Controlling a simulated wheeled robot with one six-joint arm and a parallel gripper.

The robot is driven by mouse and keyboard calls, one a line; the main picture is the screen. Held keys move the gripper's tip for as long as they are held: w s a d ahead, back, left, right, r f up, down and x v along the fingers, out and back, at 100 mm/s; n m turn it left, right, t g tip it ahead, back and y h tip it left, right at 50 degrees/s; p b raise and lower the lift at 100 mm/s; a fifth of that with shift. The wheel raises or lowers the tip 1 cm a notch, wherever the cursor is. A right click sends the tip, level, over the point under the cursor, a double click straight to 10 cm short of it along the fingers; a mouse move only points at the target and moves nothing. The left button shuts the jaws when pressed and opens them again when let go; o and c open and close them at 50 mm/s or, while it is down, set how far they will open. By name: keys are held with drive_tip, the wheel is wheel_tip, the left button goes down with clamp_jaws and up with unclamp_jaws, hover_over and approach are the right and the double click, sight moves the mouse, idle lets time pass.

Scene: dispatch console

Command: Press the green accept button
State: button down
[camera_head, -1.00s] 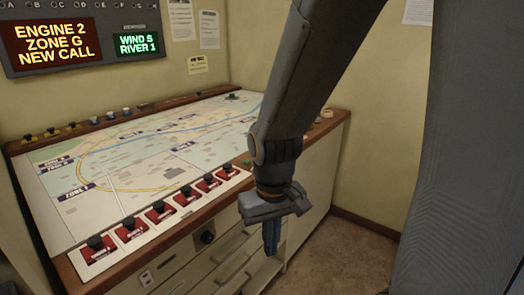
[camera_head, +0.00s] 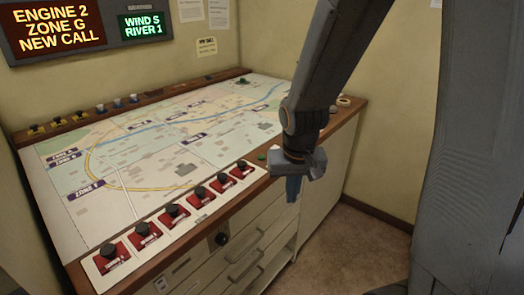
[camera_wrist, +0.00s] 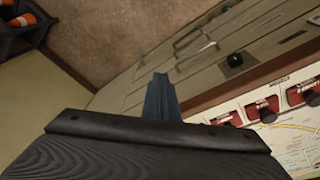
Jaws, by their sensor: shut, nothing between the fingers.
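The green accept button (camera_head: 262,156) is a small green disc on the console's wooden front rim, just past the right end of the row of red switches in the head view. I cannot make it out in the wrist view. My gripper (camera_head: 293,190) is shut and empty. It hangs fingers down in front of the console's front edge, to the right of and lower in the picture than the green button, apart from it. In the wrist view its closed fingers (camera_wrist: 160,97) show against the cabinet front.
Several red switches with black knobs (camera_head: 174,214) line the front rim. A map (camera_head: 130,150) covers the console top. Drawers with handles (camera_head: 245,262) and a black knob (camera_head: 222,239) are below. A screen panel (camera_head: 85,28) hangs behind. Bare floor (camera_head: 335,250) lies to the right.

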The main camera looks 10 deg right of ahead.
drive_tip(key=w+d+r+m+t+p, duration=0.1)
drive_tip(key=w+r+t+p, duration=0.15)
drive_tip(key=w, duration=0.45)
drive_tip(key=w+r+m+t+p, duration=0.1)
drive_tip(key=w+r+p, duration=0.25)
drive_tip(key=w, duration=0.35)
drive_tip(key=r+m+t+y+p, duration=0.2)
drive_tip(key=m+t+p, duration=0.1)
drive_tip(key=p, duration=0.5)
hover_over(263, 158)
drive_tip(key=shift+f+b, duration=0.2)
drive_tip(key=shift+b, duration=0.15)
wheel_tip(263, 158, down, 8)
drive_tip(key=b, duration=0.7)
drive_tip(key=shift+r, duration=0.25)
drive_tip(key=shift+f+b, duration=0.5)
drive_tip(key=shift+f, duration=0.1)
drive_tip(key=shift+f, duration=0.35)
